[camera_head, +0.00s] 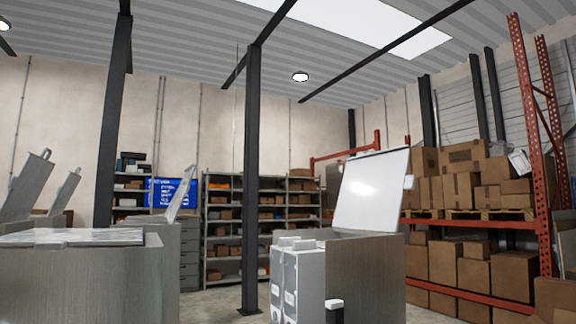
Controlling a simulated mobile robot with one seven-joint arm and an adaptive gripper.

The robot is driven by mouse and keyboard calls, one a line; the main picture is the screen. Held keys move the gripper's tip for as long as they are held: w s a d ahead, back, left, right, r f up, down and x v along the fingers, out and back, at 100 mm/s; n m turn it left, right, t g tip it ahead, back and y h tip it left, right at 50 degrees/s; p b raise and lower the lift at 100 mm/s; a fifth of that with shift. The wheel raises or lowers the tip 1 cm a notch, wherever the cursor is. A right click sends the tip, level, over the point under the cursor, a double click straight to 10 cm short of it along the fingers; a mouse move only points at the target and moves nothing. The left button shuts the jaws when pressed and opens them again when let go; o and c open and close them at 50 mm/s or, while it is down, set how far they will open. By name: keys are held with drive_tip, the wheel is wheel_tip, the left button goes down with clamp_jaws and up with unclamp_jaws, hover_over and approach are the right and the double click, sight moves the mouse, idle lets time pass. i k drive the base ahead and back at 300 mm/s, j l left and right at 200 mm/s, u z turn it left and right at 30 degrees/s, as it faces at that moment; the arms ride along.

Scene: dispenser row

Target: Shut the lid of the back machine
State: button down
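Several grey metal machines stand in the room. The machine at the right (365,275) has its wide pale lid (372,190) raised, leaning slightly back, with a small tab on its right edge. Further back at centre left, a machine (168,262) has a thin lid (181,180) standing up at a slant. Two more raised lids show at the far left, a larger one (26,185) and a smaller one (66,195). A big machine (85,280) fills the lower left, with a shiny flat top. I cannot tell which is the back machine. My gripper is not in view.
A white boxy unit (298,282) and a short black-topped post (334,308) stand against the right machine. A dark column (252,180) rises in the middle. Shelves (225,225) line the back wall, and a red rack with boxes (470,262) stands at the right.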

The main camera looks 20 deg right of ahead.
sight(373, 185)
drive_tip(key=i+l, duration=0.1)
drive_tip(key=l, duration=0.3)
drive_tip(key=i+l, duration=0.15)
drive_tip(key=l, duration=0.2)
drive_tip(key=i+l, duration=0.1)
drive_tip(key=l, duration=0.3)
drive_tip(key=i+l, duration=0.15)
drive_tip(key=l, duration=0.25)
